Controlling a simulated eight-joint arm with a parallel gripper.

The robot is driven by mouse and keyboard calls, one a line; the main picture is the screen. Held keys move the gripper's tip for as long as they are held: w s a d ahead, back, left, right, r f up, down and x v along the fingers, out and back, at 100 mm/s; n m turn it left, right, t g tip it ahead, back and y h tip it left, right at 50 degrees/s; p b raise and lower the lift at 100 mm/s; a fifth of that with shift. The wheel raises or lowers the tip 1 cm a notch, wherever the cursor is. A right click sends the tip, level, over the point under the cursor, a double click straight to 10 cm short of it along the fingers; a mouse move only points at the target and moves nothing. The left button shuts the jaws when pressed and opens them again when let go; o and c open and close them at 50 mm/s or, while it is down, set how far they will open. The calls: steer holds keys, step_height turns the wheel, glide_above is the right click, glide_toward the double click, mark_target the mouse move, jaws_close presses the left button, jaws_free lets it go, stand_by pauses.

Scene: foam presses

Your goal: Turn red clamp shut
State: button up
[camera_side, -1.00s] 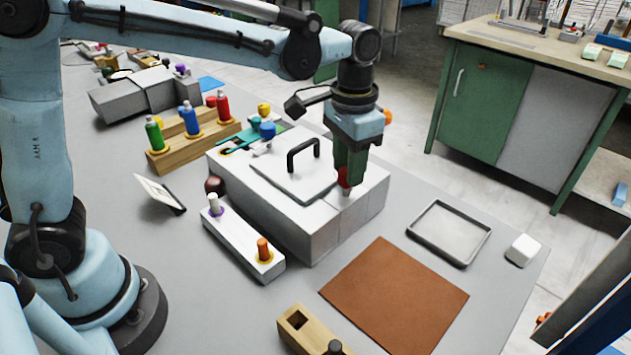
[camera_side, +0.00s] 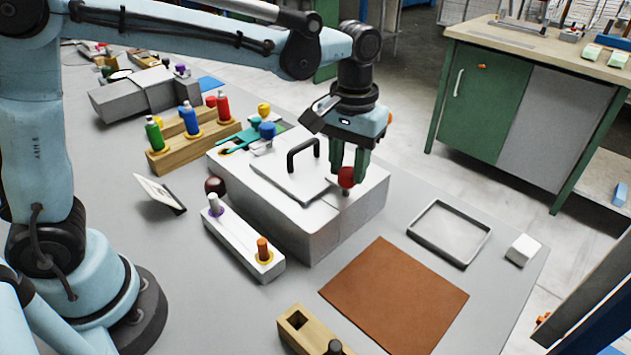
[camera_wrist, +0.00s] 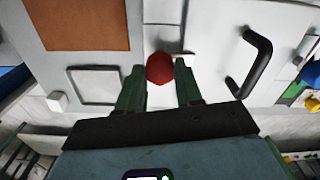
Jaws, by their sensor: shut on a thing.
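The red clamp (camera_side: 346,178) is a round red knob on a short grey post at the right end of the white press (camera_side: 317,225). Beside it on the press top is a lid plate (camera_side: 278,180) with a black handle (camera_side: 303,155). My gripper (camera_side: 348,174) points down over the clamp, its green fingers on either side of the red knob and shut on it. In the wrist view the red knob (camera_wrist: 160,68) sits between the tips of my gripper (camera_wrist: 160,75). The fingers partly hide the knob's post in the side view.
A teal lever with a blue knob (camera_side: 267,131) is at the press's far left. A white block with pegs (camera_side: 235,240) stands in front. A brown mat (camera_side: 395,295), a grey tray (camera_side: 448,232) and a white block (camera_side: 522,250) lie to the right.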

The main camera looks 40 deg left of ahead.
mark_target(347, 170)
stand_by(0.3)
steer(key=o, duration=1)
steer(key=shift+o, duration=0.2)
steer(key=shift+r, duration=0.1)
step_height(347, 170, up, 12)
steer(key=s+a+f+m+t, duration=0.2)
steer(key=s+a+f+t, duration=0.5)
steer(key=s+a+f, duration=0.4)
steer(key=shift+a+f, duration=0.2)
steer(key=shift+a, duration=0.2)
